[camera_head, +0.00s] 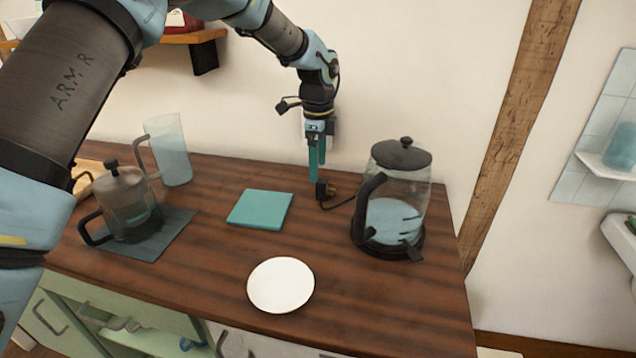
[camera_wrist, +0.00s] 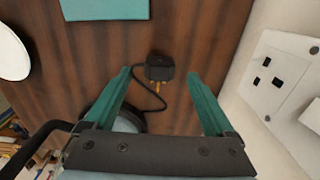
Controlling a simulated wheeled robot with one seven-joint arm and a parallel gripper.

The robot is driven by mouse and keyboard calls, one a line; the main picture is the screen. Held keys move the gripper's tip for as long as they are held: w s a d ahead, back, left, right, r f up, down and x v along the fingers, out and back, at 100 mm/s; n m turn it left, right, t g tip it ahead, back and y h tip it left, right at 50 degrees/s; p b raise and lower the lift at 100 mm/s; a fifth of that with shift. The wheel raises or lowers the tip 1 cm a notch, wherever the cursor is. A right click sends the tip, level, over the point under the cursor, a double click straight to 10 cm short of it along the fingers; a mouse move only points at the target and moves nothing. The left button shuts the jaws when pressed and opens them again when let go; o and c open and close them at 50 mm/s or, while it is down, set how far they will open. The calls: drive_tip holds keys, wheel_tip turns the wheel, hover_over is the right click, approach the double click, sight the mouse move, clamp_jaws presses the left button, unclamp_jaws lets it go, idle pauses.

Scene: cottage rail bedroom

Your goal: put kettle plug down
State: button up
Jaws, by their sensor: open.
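The black kettle plug (camera_head: 326,190) lies on the wooden counter (camera_head: 210,270) near the wall, with its cord running to the glass kettle (camera_head: 400,200) on its black base. My gripper (camera_head: 316,180) points down just above and behind the plug. In the wrist view the plug (camera_wrist: 159,68) sits between and a little beyond the fingertips of my open gripper (camera_wrist: 158,72), with a gap on each side. The black cord (camera_wrist: 165,116) curls beneath the fingers. Part of the kettle is hidden behind my left finger in the wrist view.
A wall socket (camera_wrist: 278,82) is beside the plug. A teal cloth or mat (camera_head: 260,208) and a white plate (camera_head: 281,285) lie on the counter. A French press (camera_head: 125,200) on a dark mat and a clear pitcher (camera_head: 170,150) stand at left.

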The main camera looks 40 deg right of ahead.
wheel_tip(320, 180, up, 7)
drive_tip(key=b, duration=0.1)
drive_tip(key=shift+a, duration=0.1)
idle(0.6)
